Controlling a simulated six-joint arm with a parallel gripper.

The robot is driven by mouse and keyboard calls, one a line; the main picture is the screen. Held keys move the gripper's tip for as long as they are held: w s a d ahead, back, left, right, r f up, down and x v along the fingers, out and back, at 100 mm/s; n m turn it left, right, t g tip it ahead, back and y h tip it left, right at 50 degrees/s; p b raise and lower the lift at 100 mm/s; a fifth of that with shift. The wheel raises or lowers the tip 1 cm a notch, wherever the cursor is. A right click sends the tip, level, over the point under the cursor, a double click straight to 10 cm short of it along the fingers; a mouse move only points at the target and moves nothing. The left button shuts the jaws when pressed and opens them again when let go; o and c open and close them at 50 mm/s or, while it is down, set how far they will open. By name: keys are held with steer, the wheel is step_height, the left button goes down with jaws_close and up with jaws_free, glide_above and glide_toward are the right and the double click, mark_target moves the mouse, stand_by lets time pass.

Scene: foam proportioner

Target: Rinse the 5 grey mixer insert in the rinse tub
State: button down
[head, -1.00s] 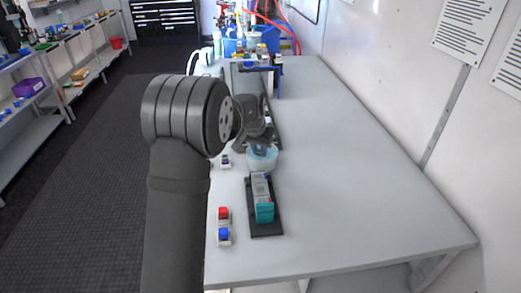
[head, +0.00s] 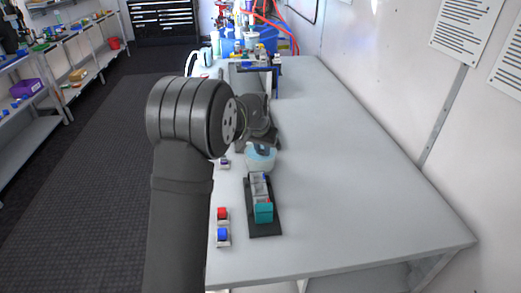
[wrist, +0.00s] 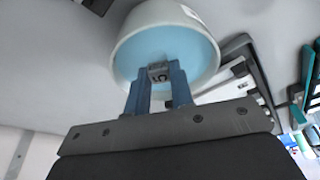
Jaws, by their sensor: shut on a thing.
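The grey mixer insert marked 5 (wrist: 158,73) is held between the blue fingertips of my gripper (wrist: 158,84), which is shut on it. The rinse tub (head: 261,164) is a round white tub with light blue liquid inside. In the wrist view the tub (wrist: 127,58) lies right behind the insert, and the insert and fingertips overlap its opening. I cannot tell whether the insert touches the liquid. In the head view my wrist hides the insert, and the fingers reach down at the tub.
A black holder (head: 279,222) with grey pieces and a teal block (head: 263,212) stands just in front of the tub. Small red (head: 222,214) and blue (head: 223,235) items sit at the left table edge. The right side of the table (head: 350,170) is clear.

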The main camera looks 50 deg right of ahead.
mark_target(260, 152)
steer(key=shift+w+a, duration=0.25)
steer(key=shift+a, duration=0.05)
stand_by(0.8)
step_height(260, 152, up, 9)
stand_by(0.9)
steer(key=shift+w, duration=0.1)
